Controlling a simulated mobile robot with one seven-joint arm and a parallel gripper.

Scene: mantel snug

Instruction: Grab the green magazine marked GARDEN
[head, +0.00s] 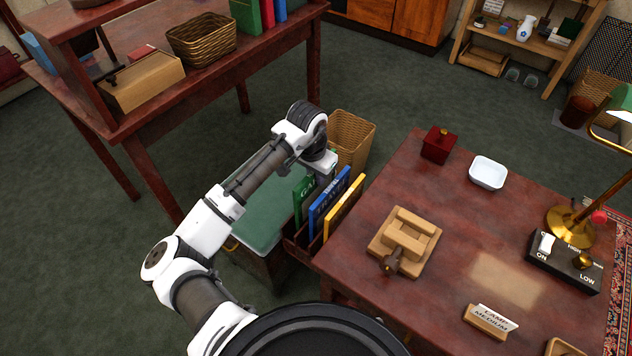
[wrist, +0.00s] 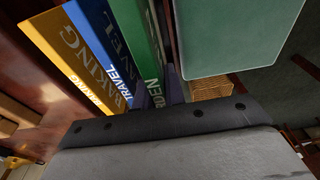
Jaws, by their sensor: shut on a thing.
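The green GARDEN magazine (head: 302,196) stands upright in a dark wooden rack (head: 298,247) at the left side of the desk. My gripper (head: 322,176) reaches down over it from above. In the wrist view my gripper (wrist: 160,90) is shut on the magazine's edge, where the green cover (wrist: 136,30) and the letters "DEN" show. The fingertips are partly hidden. The blue TRAVEL magazine (head: 332,203) and the yellow BAKING magazine (head: 345,208) stand beside it in the rack; in the wrist view the blue one (wrist: 103,45) is nearest the green one.
A green-topped chest (head: 255,213) is left of the rack, and a wicker basket (head: 352,140) stands behind it. The red-brown desk (head: 445,215) on the right holds a wooden puzzle-like block (head: 405,242), a white dish (head: 488,173), a red box (head: 438,146) and a lamp.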

